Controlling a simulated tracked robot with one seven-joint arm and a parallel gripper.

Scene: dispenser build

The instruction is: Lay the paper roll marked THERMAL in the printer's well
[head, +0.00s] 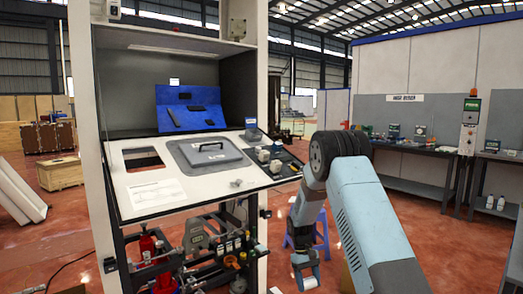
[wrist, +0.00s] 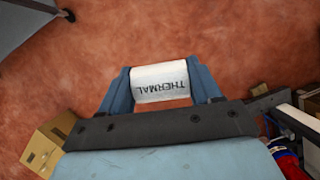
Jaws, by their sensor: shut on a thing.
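The white paper roll (wrist: 160,82) is between the two blue fingers of my gripper (wrist: 161,90) in the wrist view. Its THERMAL print reads upside down there. My gripper is shut on the roll, with red floor behind it. In the head view my gripper (head: 306,272) hangs low, right of the dispenser cabinet and below its sloping white panel (head: 150,195). A grey lid with a handle (head: 208,153) lies on that panel.
Small pale parts (head: 269,162) sit on the panel's right side. A rectangular opening (head: 143,159) is at its left. A blue board (head: 188,108) stands behind. A blue stool (head: 318,238) is near my arm. A cardboard box (wrist: 45,143) shows in the wrist view.

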